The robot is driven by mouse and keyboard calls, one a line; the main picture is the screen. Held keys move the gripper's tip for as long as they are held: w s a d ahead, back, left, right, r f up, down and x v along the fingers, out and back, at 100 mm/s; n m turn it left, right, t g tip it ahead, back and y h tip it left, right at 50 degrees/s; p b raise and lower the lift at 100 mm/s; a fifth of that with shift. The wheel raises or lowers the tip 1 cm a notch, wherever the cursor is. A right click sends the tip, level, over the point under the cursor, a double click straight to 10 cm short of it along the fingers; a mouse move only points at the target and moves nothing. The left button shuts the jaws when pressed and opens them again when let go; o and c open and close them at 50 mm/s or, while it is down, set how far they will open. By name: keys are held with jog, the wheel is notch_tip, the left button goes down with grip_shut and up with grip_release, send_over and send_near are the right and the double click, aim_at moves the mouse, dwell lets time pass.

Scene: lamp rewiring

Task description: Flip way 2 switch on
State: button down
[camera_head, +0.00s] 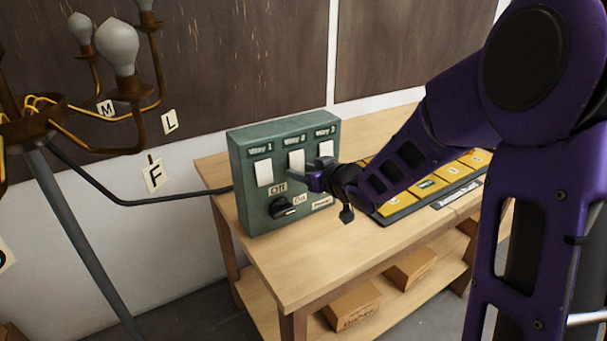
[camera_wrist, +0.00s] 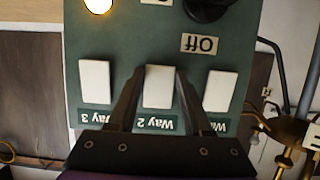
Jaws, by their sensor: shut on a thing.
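The green switch box (camera_head: 240,190) stands on the wooden table and carries three white rocker switches. The way 2 switch (camera_wrist: 158,90) is the middle one, above its label in the upside-down wrist view; it also shows in the head view (camera_head: 296,160). My gripper (camera_wrist: 160,74) has one finger on each side of this switch and is shut on it. In the head view my gripper (camera_head: 300,177) reaches the box front from the right. The way 1 switch (camera_head: 264,172) and way 3 switch (camera_head: 326,149) are outside the fingers.
A black knob (camera_head: 281,208) sits below the switches, and a light (camera_wrist: 98,4) glows on the box. A chandelier with bulbs (camera_head: 117,48) stands at left, a cable (camera_head: 130,194) running to the box. A tray of yellow cards (camera_head: 432,185) lies right.

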jog(key=t+b, duration=0.1)
jog(key=b, duration=0.2)
jog(key=f+t+y+b, duration=0.1)
jog(key=b, duration=0.2)
jog(key=shift+w, duration=0.1)
jog(key=shift+r, duration=0.15)
jog(key=shift+c, duration=1.6)
grip_release()
